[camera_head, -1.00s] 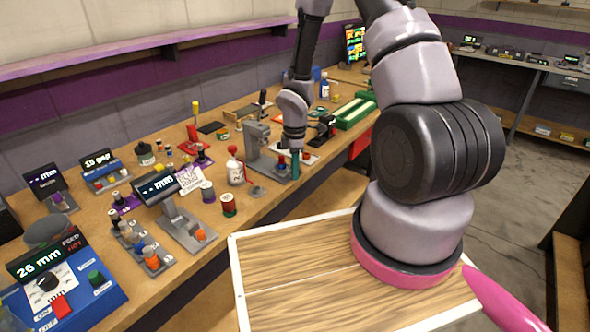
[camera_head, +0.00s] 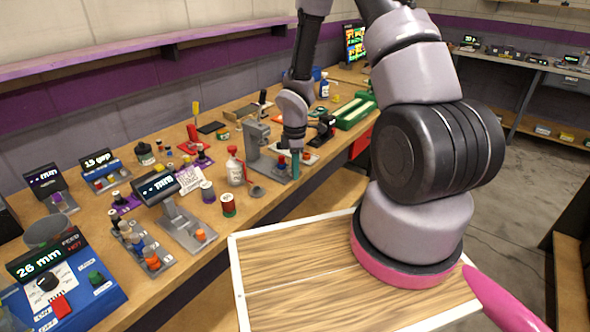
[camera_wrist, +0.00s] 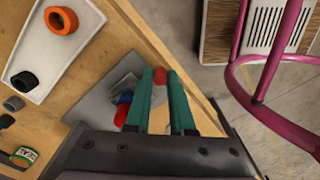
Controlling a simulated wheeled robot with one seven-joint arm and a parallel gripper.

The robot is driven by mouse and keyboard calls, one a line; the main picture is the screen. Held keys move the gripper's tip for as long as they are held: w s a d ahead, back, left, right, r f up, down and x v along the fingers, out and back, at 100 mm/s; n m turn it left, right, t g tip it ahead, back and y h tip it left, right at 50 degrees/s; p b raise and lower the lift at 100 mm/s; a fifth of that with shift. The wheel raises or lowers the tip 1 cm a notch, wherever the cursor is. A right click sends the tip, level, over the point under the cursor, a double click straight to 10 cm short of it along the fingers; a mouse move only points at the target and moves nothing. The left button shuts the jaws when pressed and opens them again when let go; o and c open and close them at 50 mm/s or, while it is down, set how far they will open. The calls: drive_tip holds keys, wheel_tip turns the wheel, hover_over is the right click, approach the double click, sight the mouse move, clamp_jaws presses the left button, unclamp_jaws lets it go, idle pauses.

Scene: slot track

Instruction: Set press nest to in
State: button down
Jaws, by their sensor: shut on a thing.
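The grey press (camera_head: 256,140) stands upright near the front edge of the bench in the head view. A red and a blue part (camera_head: 282,163) sit low on its base. My gripper (camera_head: 296,165) reaches down at the press's right side, its teal fingers partly hidden. In the wrist view my gripper (camera_wrist: 160,84) is shut on a red knob (camera_wrist: 160,76), which shows between the fingertips. The grey base plate (camera_wrist: 98,103) lies below and left of the fingers, with a blue and red part (camera_wrist: 123,107) beside the left finger. The nest itself is not clearly distinguishable.
A white bottle with a red cap (camera_head: 235,170) and a grey round piece (camera_head: 255,191) stand left of the press. A green tray (camera_head: 355,112) lies behind it to the right. In the wrist view a white tray (camera_wrist: 45,50) holds an orange ring. Open floor lies right of the bench.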

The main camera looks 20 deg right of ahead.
sight(284, 162)
drive_tip(key=shift+w+a, duration=0.65)
drive_tip(key=shift+w, duration=0.3)
drive_tip(key=shift+w+a, duration=0.65)
drive_tip(key=shift+w, duration=0.25)
drive_tip(key=c, duration=1.1)
unclamp_jaws()
drive_tip(key=shift+o, duration=0.2)
drive_tip(key=shift+s, duration=0.1)
